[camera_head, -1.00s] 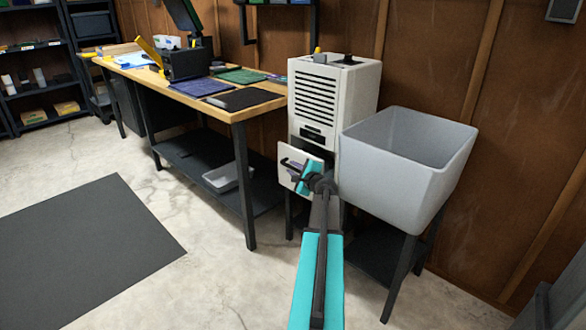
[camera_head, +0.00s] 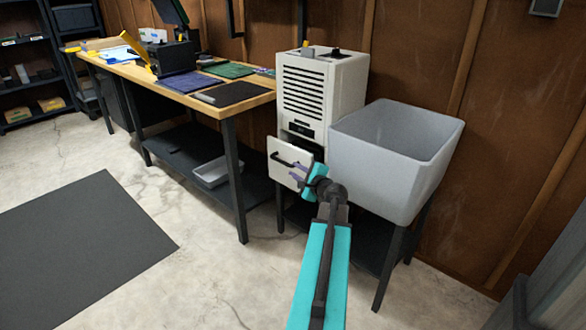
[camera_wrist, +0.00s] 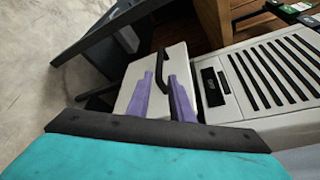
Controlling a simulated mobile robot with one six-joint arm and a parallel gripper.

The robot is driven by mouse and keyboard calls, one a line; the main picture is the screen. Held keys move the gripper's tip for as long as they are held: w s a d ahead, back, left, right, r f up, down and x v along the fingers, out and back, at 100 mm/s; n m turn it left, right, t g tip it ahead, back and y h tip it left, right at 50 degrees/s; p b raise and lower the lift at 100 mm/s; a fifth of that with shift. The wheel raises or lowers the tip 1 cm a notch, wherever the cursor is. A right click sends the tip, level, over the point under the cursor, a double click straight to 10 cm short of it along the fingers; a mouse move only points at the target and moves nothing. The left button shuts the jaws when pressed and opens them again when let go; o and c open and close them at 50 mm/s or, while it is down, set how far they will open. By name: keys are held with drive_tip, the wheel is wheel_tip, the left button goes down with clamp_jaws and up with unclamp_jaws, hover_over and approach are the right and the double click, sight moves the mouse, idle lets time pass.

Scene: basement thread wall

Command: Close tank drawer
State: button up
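The white dehumidifier-like unit (camera_head: 308,100) stands against the wooden wall, with black slats on its front. Its tank drawer (camera_head: 280,165) is pulled out, with a gap between the drawer front and the body. The drawer front carries a black bar handle (camera_head: 287,160). In the wrist view the drawer front (camera_wrist: 138,75) and handle (camera_wrist: 163,68) show beyond my purple fingers. My gripper (camera_head: 295,173) is at the lower right of the drawer front. In the wrist view my gripper (camera_wrist: 160,85) has its fingers apart and looks empty. Whether a finger touches the drawer is unclear.
A grey sink tub (camera_head: 385,160) on a dark stand is close on the right of the unit. A wooden workbench (camera_head: 250,105) with mats and a case stands on the left. A grey tray (camera_head: 212,172) is on its lower shelf. Open concrete floor lies in front.

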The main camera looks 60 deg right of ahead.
drive_tip(key=shift+s+a+r, duration=0.15)
drive_tip(key=shift+s+a, duration=0.15)
drive_tip(key=shift+s, duration=0.3)
